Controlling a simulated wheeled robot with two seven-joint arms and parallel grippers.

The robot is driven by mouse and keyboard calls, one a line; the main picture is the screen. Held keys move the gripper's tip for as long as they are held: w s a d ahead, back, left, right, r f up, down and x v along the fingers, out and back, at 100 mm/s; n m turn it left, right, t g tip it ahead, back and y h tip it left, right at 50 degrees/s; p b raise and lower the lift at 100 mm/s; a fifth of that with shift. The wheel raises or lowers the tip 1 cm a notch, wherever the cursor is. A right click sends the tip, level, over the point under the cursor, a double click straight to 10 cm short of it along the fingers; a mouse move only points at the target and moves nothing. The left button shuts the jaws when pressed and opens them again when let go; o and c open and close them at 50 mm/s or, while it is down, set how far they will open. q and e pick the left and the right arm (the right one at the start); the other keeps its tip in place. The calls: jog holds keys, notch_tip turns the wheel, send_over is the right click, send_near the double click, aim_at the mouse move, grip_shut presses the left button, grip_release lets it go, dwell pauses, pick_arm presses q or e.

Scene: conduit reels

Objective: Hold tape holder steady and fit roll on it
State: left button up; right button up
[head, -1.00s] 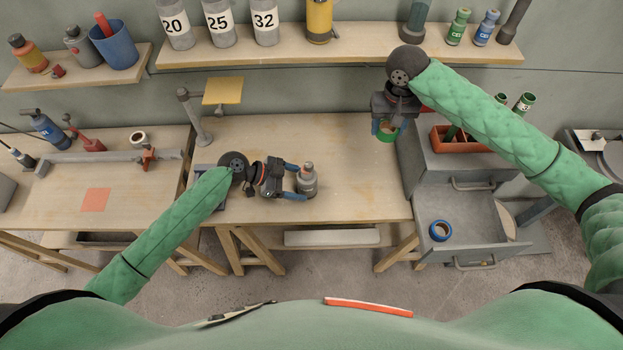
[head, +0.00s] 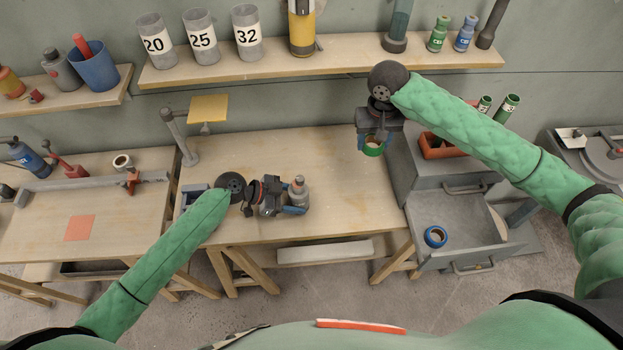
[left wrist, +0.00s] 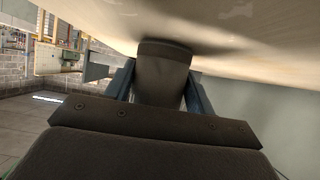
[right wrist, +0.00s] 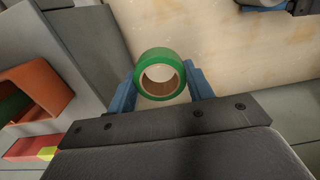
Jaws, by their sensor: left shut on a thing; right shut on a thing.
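The green tape roll (head: 373,149) is in my right gripper (head: 371,141), above the bench's right end and apart from the holder. In the right wrist view the roll (right wrist: 160,56) shows its open tan core, with the fingers on either side.
A grey drawer unit (head: 450,175) with an open drawer holding a blue roll (head: 435,237) stands right of the bench. An orange box (head: 440,146) sits on it. A post with a yellow plate (head: 208,108) stands at the back left. The bench middle (head: 310,150) is clear.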

jog(key=shift+a, duration=0.1)
jog(key=r+n, duration=0.1)
jog(key=n, duration=0.5)
send_over(297, 179)
jog(key=d, duration=0.1)
jog(key=shift+w, duration=0.4)
jog(key=shift+s+a, duration=0.3)
jog(key=shift+a, duration=0.2)
jog(key=shift+f, duration=4.85)
dwell(0.5)
